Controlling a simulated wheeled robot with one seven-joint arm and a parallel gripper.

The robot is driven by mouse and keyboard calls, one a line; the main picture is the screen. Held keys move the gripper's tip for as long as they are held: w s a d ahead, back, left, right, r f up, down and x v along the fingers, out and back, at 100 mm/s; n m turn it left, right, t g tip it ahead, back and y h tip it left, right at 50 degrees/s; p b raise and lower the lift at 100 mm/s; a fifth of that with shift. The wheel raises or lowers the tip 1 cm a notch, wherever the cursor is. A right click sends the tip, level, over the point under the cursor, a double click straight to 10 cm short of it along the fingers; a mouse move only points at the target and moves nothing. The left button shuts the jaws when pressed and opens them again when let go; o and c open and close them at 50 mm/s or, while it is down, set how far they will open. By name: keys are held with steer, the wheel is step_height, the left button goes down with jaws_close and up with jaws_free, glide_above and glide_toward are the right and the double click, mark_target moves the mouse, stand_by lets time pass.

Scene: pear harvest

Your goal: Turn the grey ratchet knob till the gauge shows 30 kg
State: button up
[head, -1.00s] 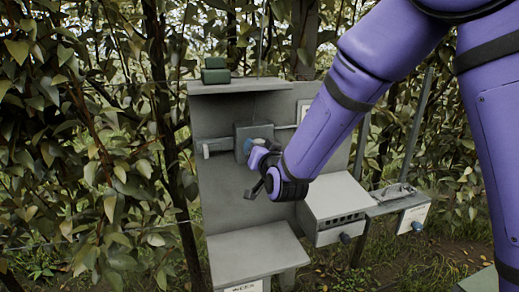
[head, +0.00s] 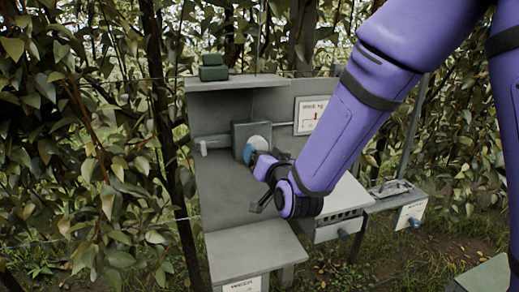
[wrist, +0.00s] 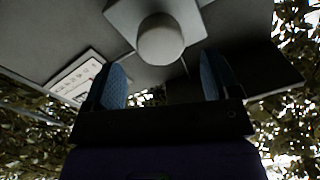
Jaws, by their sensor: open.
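The grey ratchet knob (head: 260,131) is a pale round knob on a square grey block (head: 240,132) inside the open-fronted grey cabinet. In the wrist view the knob (wrist: 160,40) shows as a round end, ahead of the fingertips and centred roughly between them. My gripper (head: 250,154) is open, with blue pads, just in front of and below the knob. In the wrist view my gripper (wrist: 163,76) has nothing between its fingers. The gauge (head: 312,115) is a white panel right of the knob; its reading is too small to tell. It also shows in the wrist view (wrist: 75,75).
A grey shelf (head: 250,245) juts out below the cabinet. A grey box (head: 345,195) with slots stands to the right, and a smaller stand (head: 400,195) beyond it. A green object (head: 213,68) sits on the cabinet top. Leafy branches crowd the left.

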steer(key=shift+v, duration=2.3)
steer(key=s+d+r+g+h, duration=0.1)
steer(key=s+d+r+g, duration=0.1)
steer(key=d, duration=0.3)
steer(key=s+d+r+n+g+h, duration=0.1)
steer(key=s+d+r+g, duration=0.1)
steer(key=d+r, duration=0.15)
steer(key=s+d+r+g+h, duration=0.1)
steer(key=s+d+r+g, duration=0.1)
steer(key=d, duration=0.3)
steer(key=s+d+r+g+h, duration=0.1)
steer(key=s+d+g, duration=0.2)
steer(key=s+d, duration=0.3)
steer(key=s+d+r+g+h, duration=0.1)
steer(key=s+d+g, duration=0.2)
steer(key=s, duration=0.9)
steer(key=d, duration=0.3)
steer(key=shift+s+d+h, duration=0.2)
steer(key=shift+h, duration=0.1)
steer(key=shift+r, duration=0.1)
